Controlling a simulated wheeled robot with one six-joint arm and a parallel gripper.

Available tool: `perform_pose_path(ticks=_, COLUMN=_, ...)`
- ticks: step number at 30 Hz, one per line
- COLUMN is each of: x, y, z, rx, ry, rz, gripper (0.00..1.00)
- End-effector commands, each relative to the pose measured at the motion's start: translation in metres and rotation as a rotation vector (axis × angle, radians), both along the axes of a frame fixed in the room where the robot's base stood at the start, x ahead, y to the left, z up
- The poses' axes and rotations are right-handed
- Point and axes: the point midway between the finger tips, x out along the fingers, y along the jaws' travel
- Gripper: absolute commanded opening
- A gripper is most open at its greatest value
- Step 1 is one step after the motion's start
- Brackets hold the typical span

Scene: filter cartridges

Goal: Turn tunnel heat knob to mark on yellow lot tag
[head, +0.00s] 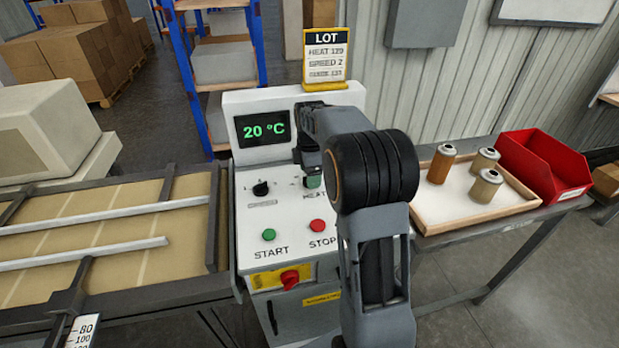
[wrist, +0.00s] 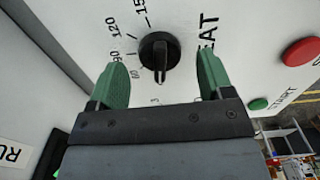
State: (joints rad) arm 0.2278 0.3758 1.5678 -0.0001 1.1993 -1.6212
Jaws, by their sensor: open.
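The heat knob (wrist: 160,52), black and round with a raised grip bar, sits on the white panel in the wrist view. Its bar runs nearly up and down there, beside printed marks around 60, 90, 120 and 150. My gripper (wrist: 164,66) is open, with one green finger on each side of the knob and a gap to both. In the head view my gripper (head: 312,181) is over the HEAT label and hides the knob. The yellow lot tag (head: 326,58) stands on top of the panel; its HEAT line seems to read 139, but the digits are blurred.
The display (head: 264,129) reads 20 °C. A second black knob (head: 261,188) is left of my gripper. The green START button (head: 269,235), red STOP button (head: 317,226) and red switch (head: 290,279) are lower. A tray (head: 470,217) with 3 cartridges and a red bin (head: 545,165) are right.

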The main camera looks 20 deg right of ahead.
Motion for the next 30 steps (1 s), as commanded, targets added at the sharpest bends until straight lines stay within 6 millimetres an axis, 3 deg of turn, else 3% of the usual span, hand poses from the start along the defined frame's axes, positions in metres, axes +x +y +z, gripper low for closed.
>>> perform_pose_path(ticks=6, x=0.000, y=0.000, z=-0.014, rx=0.000, ry=-0.001, rz=-0.001, gripper=0.74)
perform_pose_path(ticks=16, x=0.000, y=0.000, z=-0.016, rx=0.000, ry=-0.002, rz=-0.001, gripper=0.74)
perform_pose_path(ticks=30, x=0.000, y=0.000, z=-0.015, rx=0.000, ry=-0.002, rz=-0.001, gripper=0.30)
